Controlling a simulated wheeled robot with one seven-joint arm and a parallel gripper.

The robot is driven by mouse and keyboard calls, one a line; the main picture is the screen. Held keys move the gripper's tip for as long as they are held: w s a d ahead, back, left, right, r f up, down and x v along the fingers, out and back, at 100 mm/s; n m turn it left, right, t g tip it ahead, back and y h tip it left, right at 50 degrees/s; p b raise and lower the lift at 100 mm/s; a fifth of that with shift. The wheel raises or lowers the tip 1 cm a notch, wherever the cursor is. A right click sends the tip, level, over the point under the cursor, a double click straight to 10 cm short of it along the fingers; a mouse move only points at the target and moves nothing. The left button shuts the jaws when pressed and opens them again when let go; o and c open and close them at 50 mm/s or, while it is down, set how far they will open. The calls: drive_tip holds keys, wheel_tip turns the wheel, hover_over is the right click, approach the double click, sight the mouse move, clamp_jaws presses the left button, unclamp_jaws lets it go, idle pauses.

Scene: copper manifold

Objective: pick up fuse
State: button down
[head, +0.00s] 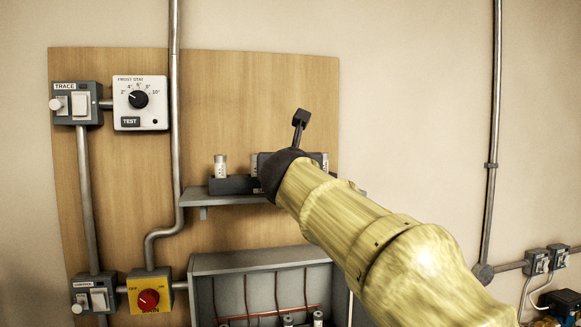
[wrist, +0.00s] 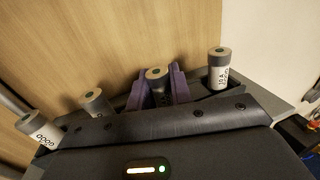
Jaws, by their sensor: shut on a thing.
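In the wrist view, my gripper (wrist: 158,88) has its two purplish fingers closed on either side of a fuse (wrist: 157,75), a pale cylinder with a tan end and a green centre. The fuse's lower part is hidden by my gripper body. It seems still at the rack among its neighbours; whether it is lifted I cannot tell. A labelled fuse (wrist: 217,70) stands to the right, and two more fuses (wrist: 96,102) (wrist: 42,130) are to the left. In the head view, my dark wrist hides the fingers and the held fuse; one white fuse (head: 221,167) shows left of it.
The dark fuse rack (head: 232,184) sits on a grey wall shelf (head: 225,200) against a wooden board (head: 260,85). Below is an open grey box (head: 262,262) with copper pipes. Switches, a dial panel (head: 140,102) and a conduit (head: 174,120) stand to the left.

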drive_tip(key=shift+r, duration=0.1)
wheel_tip(320, 180, up, 18)
drive_tip(key=p, duration=0.9)
